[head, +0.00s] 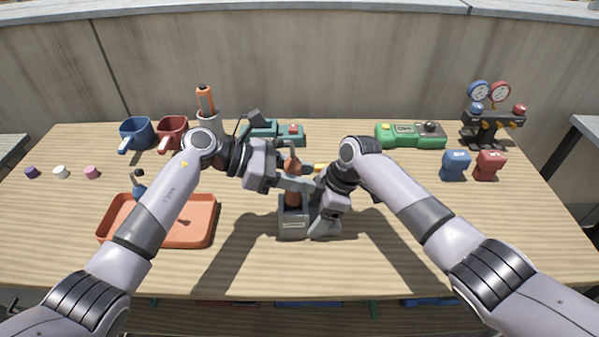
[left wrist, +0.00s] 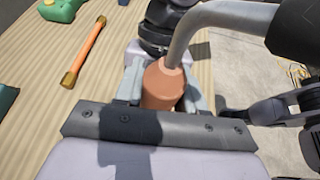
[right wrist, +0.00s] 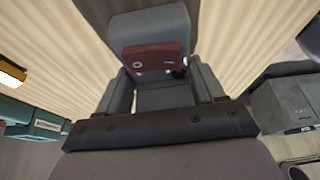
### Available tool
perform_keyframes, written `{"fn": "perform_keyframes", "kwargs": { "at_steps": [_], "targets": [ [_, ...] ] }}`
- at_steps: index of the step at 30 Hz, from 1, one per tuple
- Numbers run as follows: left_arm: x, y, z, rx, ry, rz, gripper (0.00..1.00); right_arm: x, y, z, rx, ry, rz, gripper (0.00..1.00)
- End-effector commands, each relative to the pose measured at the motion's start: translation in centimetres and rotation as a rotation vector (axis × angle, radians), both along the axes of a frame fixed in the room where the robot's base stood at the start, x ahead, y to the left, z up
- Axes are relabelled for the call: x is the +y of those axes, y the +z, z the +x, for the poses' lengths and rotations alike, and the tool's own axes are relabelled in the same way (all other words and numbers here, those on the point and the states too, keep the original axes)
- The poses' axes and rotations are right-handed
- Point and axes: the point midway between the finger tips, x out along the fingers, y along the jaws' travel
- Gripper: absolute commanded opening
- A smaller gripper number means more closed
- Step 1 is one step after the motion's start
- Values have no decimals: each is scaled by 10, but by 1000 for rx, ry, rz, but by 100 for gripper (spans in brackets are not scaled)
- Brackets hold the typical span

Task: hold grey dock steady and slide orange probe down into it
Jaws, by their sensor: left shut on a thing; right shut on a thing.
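The grey dock (head: 293,228) stands upright on the table near its middle, with a pale label on its front. The orange probe (head: 292,197) is upright directly over the dock, its lower end at the dock's top; how deep it sits is hidden. My left gripper (head: 295,183) is shut on the probe. The left wrist view shows the probe's orange body (left wrist: 163,88) between the fingers, with a bent grey tube rising from it. My right gripper (head: 326,212) is low on the dock's right side, shut on a grey part of it (right wrist: 150,25) with a dark red panel.
An orange tray (head: 190,235) lies at the left. Blue (head: 137,133) and red (head: 172,132) cups, a teal device (head: 258,133) and a green device (head: 410,135) stand at the back. A yellow-ended orange rod (left wrist: 85,52) lies behind the dock. The table's front is clear.

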Motion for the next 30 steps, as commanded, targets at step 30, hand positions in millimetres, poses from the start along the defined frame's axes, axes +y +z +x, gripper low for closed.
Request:
{"fn": "perform_keyframes", "kwargs": {
  "at_steps": [30],
  "targets": [
    [0, -17, 0, 0, 1, -1, 1, 0, 1, 0, -1, 1, 1, 48]
  ]
}}
